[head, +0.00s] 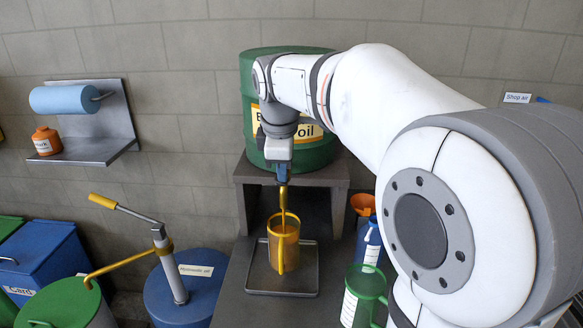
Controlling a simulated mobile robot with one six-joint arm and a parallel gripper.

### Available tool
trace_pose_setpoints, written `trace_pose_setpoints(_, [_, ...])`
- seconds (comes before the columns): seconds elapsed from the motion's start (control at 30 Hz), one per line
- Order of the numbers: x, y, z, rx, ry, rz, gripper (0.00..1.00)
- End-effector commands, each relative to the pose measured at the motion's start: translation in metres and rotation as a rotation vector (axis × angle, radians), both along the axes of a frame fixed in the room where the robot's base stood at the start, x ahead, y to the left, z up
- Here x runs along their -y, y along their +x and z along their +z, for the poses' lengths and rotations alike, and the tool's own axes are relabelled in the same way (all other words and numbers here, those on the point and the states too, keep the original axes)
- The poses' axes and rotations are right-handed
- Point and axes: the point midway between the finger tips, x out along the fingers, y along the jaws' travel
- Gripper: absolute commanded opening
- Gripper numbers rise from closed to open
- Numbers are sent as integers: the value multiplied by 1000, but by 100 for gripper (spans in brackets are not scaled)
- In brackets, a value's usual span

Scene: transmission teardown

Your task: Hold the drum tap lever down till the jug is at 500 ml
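The green drum (320,151) stands on a dark stand, its yellow oil label partly hidden by my arm. Its yellow tap (283,194) points down over the jug (291,246). The jug is upright on a drip tray, looks amber, and has a yellow handle towards me. A thin amber strand runs from the tap into the jug. The jug's marks and oil level are too small to read. My gripper (283,178) points down at the top of the tap and appears to touch it. The lever is hidden by my gripper, and its finger gap cannot be made out.
The drip tray (252,281) sits on a dark bench. A green jug (366,292), a blue bottle (370,242) and an orange funnel (362,204) stand right of it. A blue drum (196,297) with a pump stands left. A wall shelf (107,150) holds a blue roll.

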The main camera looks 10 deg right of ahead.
Motion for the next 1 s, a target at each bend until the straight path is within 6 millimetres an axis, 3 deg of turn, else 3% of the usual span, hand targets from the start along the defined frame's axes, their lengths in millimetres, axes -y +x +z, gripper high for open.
trace_pose_setpoints(0.47, [0,0,9,0,0,0,0])
trace_pose_setpoints(0.77, [-1,-4,54,3,0,0,0])
trace_pose_setpoints(1.0, [-1,-7,107,3,0,-1,0])
